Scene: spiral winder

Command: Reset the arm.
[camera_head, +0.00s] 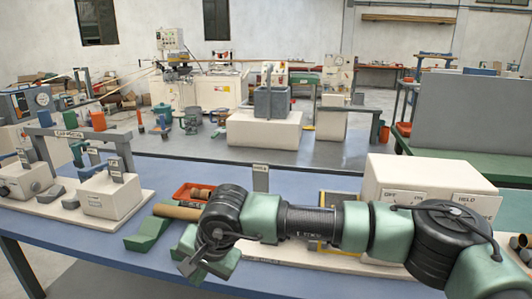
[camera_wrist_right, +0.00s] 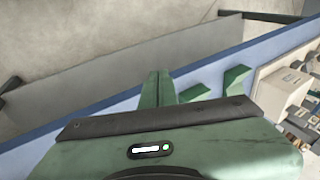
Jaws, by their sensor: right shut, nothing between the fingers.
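My right arm (camera_head: 312,222) reaches in from the right across the front of the blue table. Its gripper (camera_head: 205,264) hangs over the front part of the table, near green wedge-shaped blocks (camera_head: 148,234). In the right wrist view the two green fingers (camera_wrist_right: 158,88) lie side by side, shut, with nothing between them. They point toward the table's blue edge, and two green pieces (camera_wrist_right: 236,78) show to their right. My left gripper is in neither view.
A brown cylinder (camera_head: 177,211) lies by the green blocks, with a red bin (camera_head: 193,190) behind. A white control box (camera_head: 420,183) marked OFF and HELD stands behind the arm. White machine units (camera_head: 108,194) fill the table's left. The front-left tabletop (camera_head: 100,255) is clear.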

